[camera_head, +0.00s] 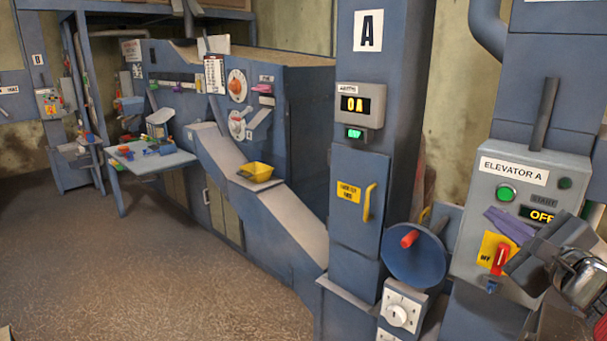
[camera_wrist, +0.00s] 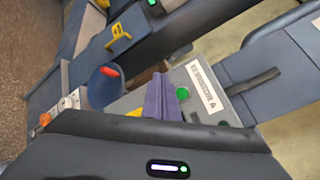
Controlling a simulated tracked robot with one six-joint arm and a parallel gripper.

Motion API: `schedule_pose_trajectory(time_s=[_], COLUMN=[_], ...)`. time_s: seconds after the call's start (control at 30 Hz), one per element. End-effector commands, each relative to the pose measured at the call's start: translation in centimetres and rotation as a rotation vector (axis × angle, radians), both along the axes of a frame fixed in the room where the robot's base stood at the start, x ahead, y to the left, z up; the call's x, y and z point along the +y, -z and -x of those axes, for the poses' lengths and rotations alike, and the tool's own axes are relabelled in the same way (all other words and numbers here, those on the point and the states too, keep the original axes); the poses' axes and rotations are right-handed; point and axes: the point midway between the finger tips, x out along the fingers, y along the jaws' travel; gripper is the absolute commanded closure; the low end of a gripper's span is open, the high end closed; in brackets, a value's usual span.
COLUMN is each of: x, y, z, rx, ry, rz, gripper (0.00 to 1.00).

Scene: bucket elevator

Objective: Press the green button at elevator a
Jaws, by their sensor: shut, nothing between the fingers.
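The green button (camera_head: 505,194) is round and bright green, on the grey elevator A panel (camera_head: 480,178) at the right of the head view. It also shows in the wrist view (camera_wrist: 182,93), just right of my fingertips. My gripper (camera_head: 492,213) is shut and empty, its purple fingers together in front of the panel, a little below and left of the button in the head view. Its fingers also show in the wrist view (camera_wrist: 161,80). I cannot tell whether they touch the panel. The panel's display (camera_head: 541,215) reads OFF.
A red switch lever (camera_head: 501,258) on a yellow plate sits below my fingers. A blue wheel with a red handle (camera_head: 415,257) stands to the left. Column A has an ammeter (camera_head: 359,104) with a small green light (camera_head: 355,133). Open floor (camera_head: 150,270) lies left.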

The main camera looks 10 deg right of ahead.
Motion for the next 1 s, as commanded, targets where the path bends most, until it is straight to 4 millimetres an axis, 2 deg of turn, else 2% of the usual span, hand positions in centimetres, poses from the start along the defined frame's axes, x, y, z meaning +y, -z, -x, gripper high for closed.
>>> schedule_pose_trajectory(time_s=[0.7,1.0], x=[-5.5,-6.4], y=[0.0,0.0], z=[-4.4,-5.2], rx=[0.001,0.0], ry=[-0.002,-0.003], rz=[0.0,0.0], gripper=[1.0,1.0])
